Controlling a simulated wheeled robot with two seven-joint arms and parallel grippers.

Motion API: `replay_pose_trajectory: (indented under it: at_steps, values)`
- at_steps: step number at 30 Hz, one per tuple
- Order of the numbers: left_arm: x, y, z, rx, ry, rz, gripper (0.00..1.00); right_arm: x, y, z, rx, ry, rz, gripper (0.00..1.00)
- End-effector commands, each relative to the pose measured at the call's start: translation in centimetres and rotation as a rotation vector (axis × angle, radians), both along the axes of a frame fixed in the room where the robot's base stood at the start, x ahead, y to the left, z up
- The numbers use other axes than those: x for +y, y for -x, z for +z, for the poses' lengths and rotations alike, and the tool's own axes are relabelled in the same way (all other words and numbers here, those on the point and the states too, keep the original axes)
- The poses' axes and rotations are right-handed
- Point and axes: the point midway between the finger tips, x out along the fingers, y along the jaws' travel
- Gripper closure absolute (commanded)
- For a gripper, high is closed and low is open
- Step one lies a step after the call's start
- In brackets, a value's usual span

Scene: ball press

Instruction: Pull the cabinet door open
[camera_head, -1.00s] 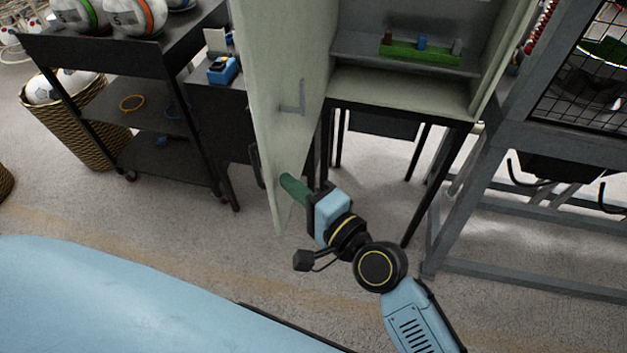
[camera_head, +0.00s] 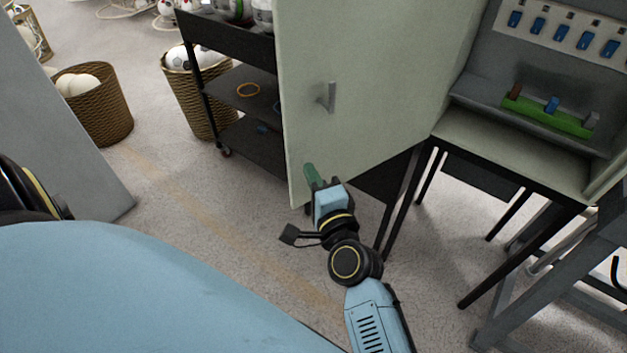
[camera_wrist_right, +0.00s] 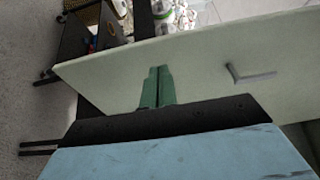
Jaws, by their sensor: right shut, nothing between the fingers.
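The pale green cabinet door (camera_head: 365,80) stands swung wide open on the left side of the cabinet (camera_head: 520,150). A grey latch piece (camera_head: 328,97) is on its inner face. My right gripper (camera_head: 311,172) has green fingers shut with nothing between them, close to the lower free edge of the door on its inner side. In the right wrist view the shut fingers (camera_wrist_right: 157,86) lie in front of the door (camera_wrist_right: 200,65); whether they touch it I cannot tell. The door's outer handle is hidden now. My left gripper is out of view.
The cabinet stands on a dark-legged table (camera_head: 480,175) and holds a green block rack (camera_head: 545,115) and blue switches. A black shelf cart (camera_head: 240,90) with balls is behind the door. Wicker baskets (camera_head: 95,110) stand at left. The floor in front is open.

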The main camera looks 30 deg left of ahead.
Motion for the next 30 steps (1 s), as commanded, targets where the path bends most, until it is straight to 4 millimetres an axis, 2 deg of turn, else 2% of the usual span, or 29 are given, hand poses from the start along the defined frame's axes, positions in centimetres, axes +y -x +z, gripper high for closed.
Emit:
replay_pose_trajectory:
  at_steps: [16, 20, 23, 24, 30]
  values:
    - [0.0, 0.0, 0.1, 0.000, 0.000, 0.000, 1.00, -0.2, 0.0, 0.0, 0.000, 0.000, -0.002, 1.00]
    - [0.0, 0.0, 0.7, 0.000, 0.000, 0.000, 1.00, -1.4, 0.3, 0.1, 0.001, 0.002, -0.001, 1.00]
    - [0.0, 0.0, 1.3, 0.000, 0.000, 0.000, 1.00, -3.2, 0.9, 0.1, 0.000, 0.003, -0.001, 1.00]
    - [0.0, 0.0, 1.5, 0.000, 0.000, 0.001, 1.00, -4.1, 1.2, 0.1, -0.001, 0.004, 0.000, 1.00]
    - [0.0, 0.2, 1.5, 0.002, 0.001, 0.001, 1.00, -5.4, 5.4, -0.1, 0.005, -0.002, 0.000, 1.00]
